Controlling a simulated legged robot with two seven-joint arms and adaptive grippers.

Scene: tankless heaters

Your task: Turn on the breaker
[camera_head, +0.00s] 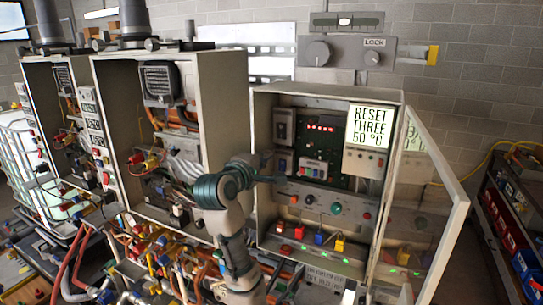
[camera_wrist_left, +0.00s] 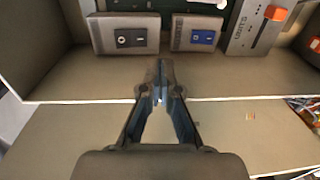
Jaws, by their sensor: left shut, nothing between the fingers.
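The open control box (camera_head: 325,95) in the head view holds a grey breaker-like module with a black rocker (camera_head: 283,126) at its upper left, and one with a blue rocker (camera_head: 282,163) below it. In the left wrist view the black rocker (camera_wrist_left: 131,38) and the blue rocker (camera_wrist_left: 202,38) sit side by side beyond the fingers. Which is the breaker, and whether either is on, I cannot tell. My left gripper (camera_head: 272,179) is shut and empty at the box's left side. In the wrist view its fingertips (camera_wrist_left: 160,66) point between the rockers, apparently apart from them. My right gripper is out of view.
The box's clear door (camera_head: 428,215) stands open to the right. A lit display (camera_head: 369,127) reads "RESET THREE 50 °C". An orange slider (camera_wrist_left: 275,13) shows in the wrist view. Two open heater cabinets (camera_head: 222,110) stand left, with pipes and valves (camera_head: 150,260) below.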

